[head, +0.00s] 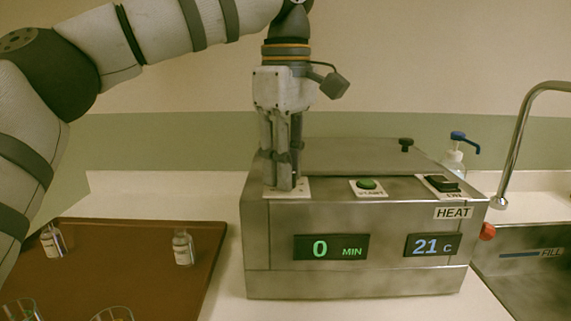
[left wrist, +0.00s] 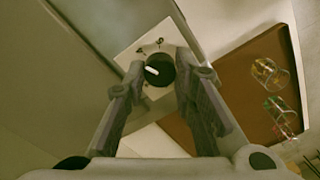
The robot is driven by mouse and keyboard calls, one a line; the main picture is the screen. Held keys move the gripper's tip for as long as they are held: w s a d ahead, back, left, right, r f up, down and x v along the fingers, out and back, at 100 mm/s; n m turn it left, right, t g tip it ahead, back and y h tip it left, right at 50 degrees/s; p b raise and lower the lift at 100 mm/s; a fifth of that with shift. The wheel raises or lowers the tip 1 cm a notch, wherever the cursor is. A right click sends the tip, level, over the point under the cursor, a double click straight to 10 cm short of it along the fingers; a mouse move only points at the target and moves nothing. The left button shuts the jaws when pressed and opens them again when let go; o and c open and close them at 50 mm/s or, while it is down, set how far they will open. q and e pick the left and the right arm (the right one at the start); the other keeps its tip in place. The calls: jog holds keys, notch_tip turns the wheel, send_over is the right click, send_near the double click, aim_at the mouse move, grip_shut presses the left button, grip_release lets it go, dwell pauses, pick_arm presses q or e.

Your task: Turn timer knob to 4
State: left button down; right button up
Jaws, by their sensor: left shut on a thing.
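The timer knob (left wrist: 160,70) is round and black with a white pointer line, on a white dial plate (left wrist: 135,55) with dark numerals. In the left wrist view the pointer aims to the left, and the numerals are too small to read surely. My left gripper (head: 285,186) points straight down on the plate at the top left of the steel water bath (head: 355,225). Its fingers (left wrist: 152,92) are closed around the knob's sides. In the head view the fingers hide the knob. The green timer display (head: 331,247) reads 0 MIN. My right gripper is not in view.
A green START button (head: 367,184) and a black HEAT switch (head: 442,184) sit right of the knob. The other display (head: 433,245) reads 21 C. A brown tray (head: 120,250) with bottles and glasses lies left. A sink with a tap (head: 515,150) is right.

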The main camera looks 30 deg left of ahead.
pick_arm(q)
jog(key=shift+r+m, duration=0.1)
jog(key=shift+m, duration=0.6)
jog(key=c, duration=1.6)
grip_release()
notch_tip(320, 180, up, 8)
jog(key=shift+f, duration=0.25)
